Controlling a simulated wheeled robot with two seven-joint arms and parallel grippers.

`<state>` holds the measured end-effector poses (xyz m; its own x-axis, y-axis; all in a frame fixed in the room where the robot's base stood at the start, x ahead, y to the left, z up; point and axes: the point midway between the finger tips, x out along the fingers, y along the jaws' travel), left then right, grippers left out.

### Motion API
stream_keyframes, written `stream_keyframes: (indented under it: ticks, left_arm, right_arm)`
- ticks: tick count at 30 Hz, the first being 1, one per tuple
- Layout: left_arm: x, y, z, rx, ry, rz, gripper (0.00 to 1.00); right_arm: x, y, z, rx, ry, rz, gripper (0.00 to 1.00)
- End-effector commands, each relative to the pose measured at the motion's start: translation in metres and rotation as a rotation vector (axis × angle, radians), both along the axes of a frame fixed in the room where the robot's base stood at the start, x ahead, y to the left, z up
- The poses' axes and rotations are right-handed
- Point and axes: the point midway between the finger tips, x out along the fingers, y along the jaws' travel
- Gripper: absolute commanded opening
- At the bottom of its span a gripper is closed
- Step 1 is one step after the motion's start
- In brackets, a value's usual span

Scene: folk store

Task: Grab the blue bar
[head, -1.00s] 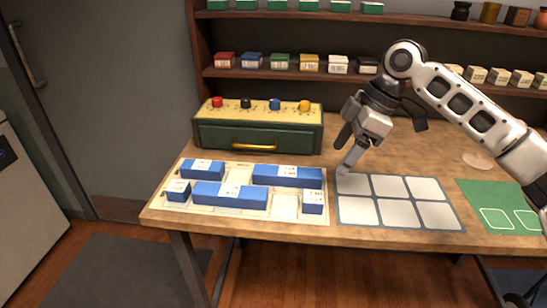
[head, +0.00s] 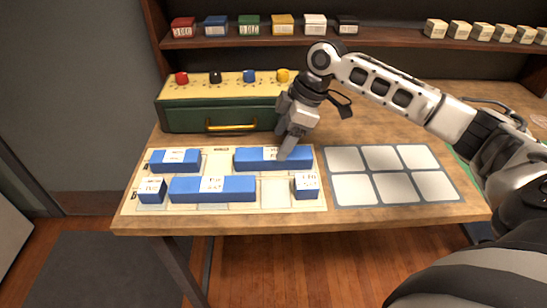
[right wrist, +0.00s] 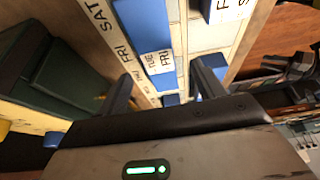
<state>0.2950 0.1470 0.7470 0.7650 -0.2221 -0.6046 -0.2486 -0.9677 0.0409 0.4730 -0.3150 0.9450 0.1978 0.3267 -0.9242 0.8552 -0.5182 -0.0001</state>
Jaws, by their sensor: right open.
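Several blue bars with white labels lie on a pale board. A long bar (head: 250,158) is at the upper right of the board, another long bar (head: 190,189) at the lower middle, and a shorter bar (head: 168,161) at the upper left. Small blue blocks sit at the lower left (head: 152,195) and lower right (head: 306,191). My right gripper (head: 284,153) is open, its fingers pointing down at the upper right bar. In the right wrist view a blue bar (right wrist: 143,25) lies beyond and between the open fingers. I cannot tell whether they touch it. My left gripper is not in view.
The board (head: 222,161) lies on a wooden table. A green box (head: 190,119) with colored knobs stands behind it. A grey panel with pale squares (head: 383,158) lies to its right. Shelves with small boxes (head: 249,26) are at the back.

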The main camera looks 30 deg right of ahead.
Motion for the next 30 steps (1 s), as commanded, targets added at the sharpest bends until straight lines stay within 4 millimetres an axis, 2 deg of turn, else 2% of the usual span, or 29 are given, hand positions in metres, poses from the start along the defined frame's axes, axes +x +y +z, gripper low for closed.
stream_keyframes:
  ticks: [5, 12, 21, 23, 27, 30]
  left_arm:
    - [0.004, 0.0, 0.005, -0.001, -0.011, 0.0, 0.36]
    - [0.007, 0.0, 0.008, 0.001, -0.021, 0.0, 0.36]
    - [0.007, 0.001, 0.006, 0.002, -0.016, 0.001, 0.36]
    - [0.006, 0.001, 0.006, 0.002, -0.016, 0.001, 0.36]
    - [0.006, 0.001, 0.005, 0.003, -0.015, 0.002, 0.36]
    - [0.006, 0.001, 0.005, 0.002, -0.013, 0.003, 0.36]
  right_arm:
    - [0.003, 0.005, -0.013, 0.002, 0.002, 0.0, 0.68]
    - [0.01, 0.016, -0.045, 0.001, 0.0, 0.0, 0.68]
    - [0.012, 0.017, -0.051, 0.0, 0.0, 0.001, 0.68]
    - [0.012, 0.017, -0.05, 0.0, 0.0, 0.001, 0.54]
    - [0.012, 0.017, -0.05, -0.001, -0.001, 0.001, 0.16]
    - [0.012, 0.017, -0.05, 0.0, -0.002, 0.001, 0.16]
